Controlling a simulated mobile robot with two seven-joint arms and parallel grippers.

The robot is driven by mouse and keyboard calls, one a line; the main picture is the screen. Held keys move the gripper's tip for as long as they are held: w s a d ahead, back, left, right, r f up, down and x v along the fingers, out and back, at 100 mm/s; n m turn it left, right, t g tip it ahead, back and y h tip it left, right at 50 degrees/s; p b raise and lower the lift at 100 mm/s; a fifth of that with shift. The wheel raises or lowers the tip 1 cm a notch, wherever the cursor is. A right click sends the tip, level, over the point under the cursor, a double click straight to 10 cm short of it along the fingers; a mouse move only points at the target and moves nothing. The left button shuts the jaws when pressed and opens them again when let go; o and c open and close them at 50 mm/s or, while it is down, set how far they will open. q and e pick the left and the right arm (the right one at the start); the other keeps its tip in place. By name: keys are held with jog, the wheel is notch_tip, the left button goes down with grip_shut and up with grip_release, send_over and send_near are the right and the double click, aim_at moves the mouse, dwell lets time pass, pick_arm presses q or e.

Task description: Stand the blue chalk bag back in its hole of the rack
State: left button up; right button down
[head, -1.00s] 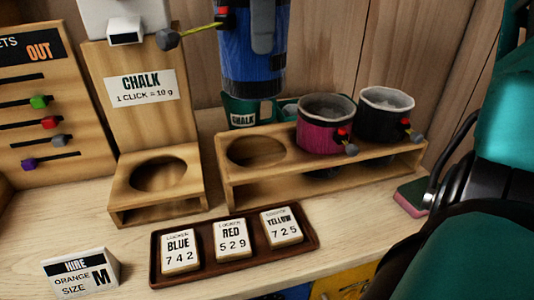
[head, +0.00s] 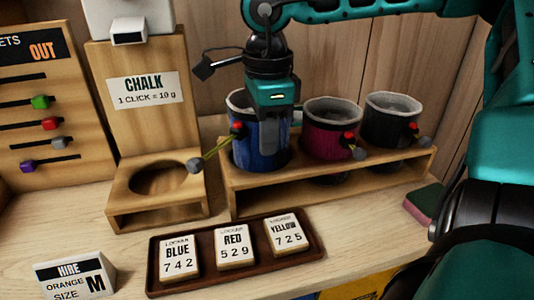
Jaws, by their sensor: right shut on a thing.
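The blue chalk bag (head: 250,150) is upright at the left hole of the wooden rack (head: 345,175). Its lower end meets the rack's top board and covers that hole; how deep it sits in the hole I cannot tell. My right gripper (head: 269,122) comes from above and is shut on the bag's near side, with one grey finger on the outside. A yellow cord with a red toggle and a grey end (head: 195,166) sticks out from the bag to the left. My left gripper is not in view.
A pink bag (head: 330,133) and a black bag (head: 385,127) stand in the rack's other holes. A chalk dispenser stand (head: 145,125) with an empty hole is at left. A brown tray (head: 312,247) with locker cards lies in front, beside a hire sign (head: 75,275). A sponge (head: 422,203) is at right.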

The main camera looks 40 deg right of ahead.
notch_tip(320, 180, down, 3)
jog(key=shift+f, duration=0.15)
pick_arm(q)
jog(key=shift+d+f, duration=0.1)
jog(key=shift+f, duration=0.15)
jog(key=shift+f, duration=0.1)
